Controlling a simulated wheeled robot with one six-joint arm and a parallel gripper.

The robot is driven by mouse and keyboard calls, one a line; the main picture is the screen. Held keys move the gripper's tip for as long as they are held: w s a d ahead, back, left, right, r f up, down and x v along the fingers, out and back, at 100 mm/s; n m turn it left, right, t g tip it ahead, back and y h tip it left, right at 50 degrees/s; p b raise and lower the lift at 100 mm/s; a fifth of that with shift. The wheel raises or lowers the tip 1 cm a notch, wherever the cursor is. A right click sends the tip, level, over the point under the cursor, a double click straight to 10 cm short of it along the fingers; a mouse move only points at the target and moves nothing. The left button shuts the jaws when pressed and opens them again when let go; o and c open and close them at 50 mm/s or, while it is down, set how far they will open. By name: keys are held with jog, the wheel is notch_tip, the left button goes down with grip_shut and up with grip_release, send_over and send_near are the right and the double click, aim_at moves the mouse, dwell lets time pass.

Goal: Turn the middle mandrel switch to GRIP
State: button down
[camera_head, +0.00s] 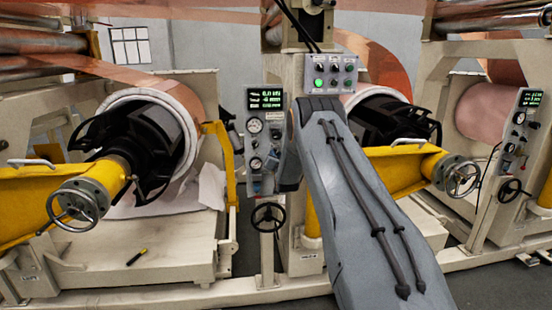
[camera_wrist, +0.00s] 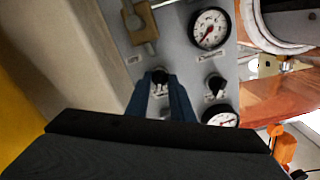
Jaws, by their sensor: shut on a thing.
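The middle control panel (camera_head: 283,128) stands left of my arm in the head view, with a green display at its top, gauges and knobs below. In the wrist view my gripper (camera_wrist: 160,82) has its two blue fingers on either side of a small black switch knob (camera_wrist: 160,75) on the grey panel face (camera_wrist: 178,52), shut on it. The lettering around this knob is too small to read, so its set position cannot be told. My gripper is hidden behind my arm in the head view.
Near the held knob are a gauge (camera_wrist: 209,29), a second black knob (camera_wrist: 214,84), a lower gauge (camera_wrist: 222,119) and a brass fitting (camera_wrist: 142,27). A handwheel (camera_head: 268,218) sits below the panel. A button box (camera_head: 331,75) is above, and yellow mandrel arms flank both sides.

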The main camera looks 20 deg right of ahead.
jog(key=n+b, duration=0.5)
jog(key=shift+f, duration=0.15)
jog(key=n+b, duration=0.5)
jog(key=n, duration=0.1)
dwell(0.4)
jog(key=c, duration=1.9)
grip_release()
jog(key=b+v, duration=0.1)
jog(key=v, duration=0.6)
jog(key=shift+s, duration=0.4)
jog(key=shift+a, duration=0.1)
